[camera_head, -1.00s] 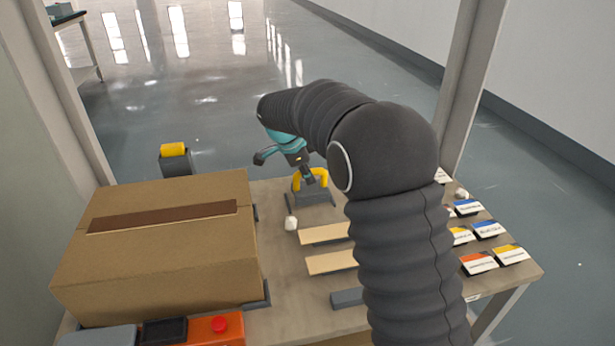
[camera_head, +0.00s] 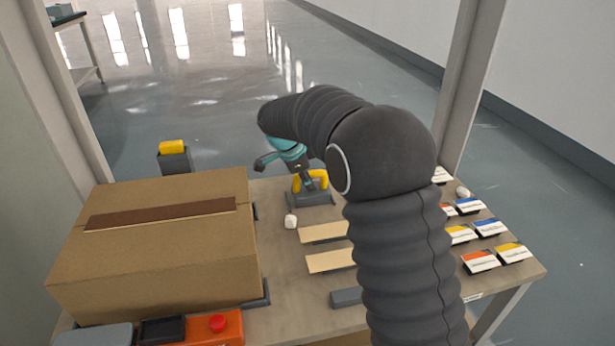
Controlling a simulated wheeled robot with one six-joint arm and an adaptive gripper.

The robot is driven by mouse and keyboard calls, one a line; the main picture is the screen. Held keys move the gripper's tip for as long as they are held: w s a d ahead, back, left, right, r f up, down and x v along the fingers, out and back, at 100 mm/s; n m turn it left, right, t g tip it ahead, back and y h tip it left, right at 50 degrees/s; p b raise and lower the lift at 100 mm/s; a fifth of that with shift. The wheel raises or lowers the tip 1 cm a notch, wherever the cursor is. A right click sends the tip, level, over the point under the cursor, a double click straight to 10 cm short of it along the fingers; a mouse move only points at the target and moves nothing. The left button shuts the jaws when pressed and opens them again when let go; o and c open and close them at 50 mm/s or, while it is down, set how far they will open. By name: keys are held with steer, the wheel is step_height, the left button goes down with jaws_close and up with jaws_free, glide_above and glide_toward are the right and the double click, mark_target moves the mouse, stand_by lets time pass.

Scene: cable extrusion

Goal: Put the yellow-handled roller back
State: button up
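A yellow handle-like arch (camera_head: 318,178) stands at a dark grey base (camera_head: 312,199) at the table's far edge. It looks like the yellow-handled roller, but its roller part cannot be made out. My gripper (camera_head: 297,184) reaches down beside the yellow arch from the teal wrist, just left of it and overlapping it in the picture. The fingers are small and partly merged with the dark base, so I cannot tell whether they grip anything. My dark arm covers the right middle of the table.
A large cardboard box (camera_head: 155,245) fills the table's left. Several labelled cards (camera_head: 480,262) are at right. A yellow-topped dark post (camera_head: 173,155) stands behind the box. An orange unit (camera_head: 215,330) sits in front.

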steer(key=shift+o, duration=0.7)
steer(key=shift+f, duration=0.15)
steer(key=shift+r, duration=0.25)
steer(key=shift+w+r+p, duration=0.1)
steer(key=shift+r+p, duration=0.5)
steer(key=shift+p, duration=0.1)
steer(key=v, duration=1.2)
steer(key=shift+p, duration=0.3)
